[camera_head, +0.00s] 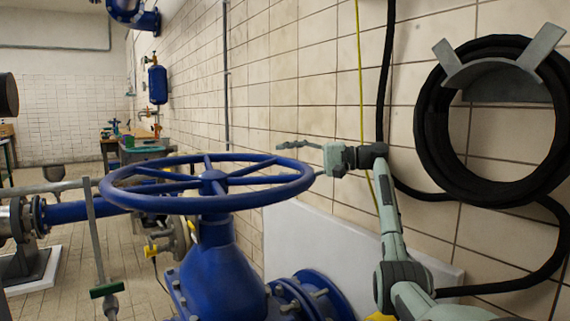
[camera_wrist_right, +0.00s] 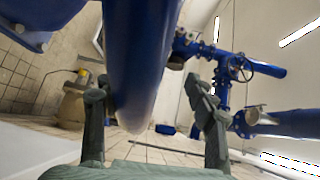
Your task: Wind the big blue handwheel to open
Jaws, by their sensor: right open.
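The big blue handwheel (camera_head: 212,183) lies level on top of a blue valve body (camera_head: 218,275) in the middle of the head view. Its spokes meet at a central hub. My right gripper (camera_head: 302,158) is at the right side of the wheel rim, fingers pointing left. In the right wrist view the fingers (camera_wrist_right: 152,100) are spread, with the thick blue rim (camera_wrist_right: 140,55) running between them. A gap shows on the right finger's side; contact on the left side is unclear. The lower finger is partly hidden in the head view. My left gripper is not in view.
A black hose coil (camera_head: 432,125) hangs on the tiled wall at the right. A white panel (camera_head: 325,245) leans behind the valve. Blue pipework (camera_head: 75,211) runs left of it. A workbench (camera_head: 143,153) with small items stands farther back.

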